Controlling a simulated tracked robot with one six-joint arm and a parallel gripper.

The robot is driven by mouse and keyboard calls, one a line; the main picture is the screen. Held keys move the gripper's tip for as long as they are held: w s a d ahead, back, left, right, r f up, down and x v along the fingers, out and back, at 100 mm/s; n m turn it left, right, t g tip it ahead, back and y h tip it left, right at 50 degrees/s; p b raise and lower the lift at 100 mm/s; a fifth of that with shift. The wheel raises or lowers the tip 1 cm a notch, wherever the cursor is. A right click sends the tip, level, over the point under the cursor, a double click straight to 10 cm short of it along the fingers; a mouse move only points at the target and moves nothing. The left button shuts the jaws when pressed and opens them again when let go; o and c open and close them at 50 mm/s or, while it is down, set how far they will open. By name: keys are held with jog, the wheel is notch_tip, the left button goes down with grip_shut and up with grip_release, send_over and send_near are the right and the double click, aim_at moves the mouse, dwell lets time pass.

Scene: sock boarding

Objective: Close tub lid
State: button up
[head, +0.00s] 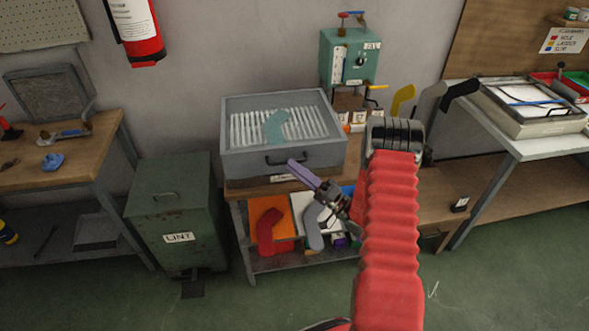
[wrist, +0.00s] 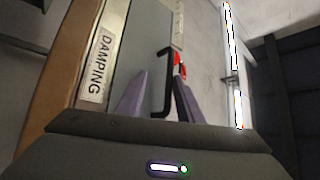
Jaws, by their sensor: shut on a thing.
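A grey tub (head: 245,160) stands on a wooden-topped bench, its ribbed inside and a teal sock shape (head: 275,127) visible from above. My gripper (head: 292,164) reaches up from the lower right to that handle. In the wrist view my gripper's lilac fingers (wrist: 160,76) lie on either side of the handle and are shut on it. My wrist hides part of the bench front.
A green lint bin (head: 170,215) stands left of the bench. A teal machine (head: 350,58) is behind it to the right. Red and grey sock shapes (head: 268,230) lie on the lower shelf. Side tables (head: 75,160) and (head: 555,150) flank the area. The front floor is clear.

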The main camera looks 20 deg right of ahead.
jog(key=v, duration=1.3)
jog(key=shift+s+d, duration=0.15)
jog(key=shift+s, duration=0.1)
jog(key=shift+f+m, duration=0.1)
jog(key=shift+m, duration=0.2)
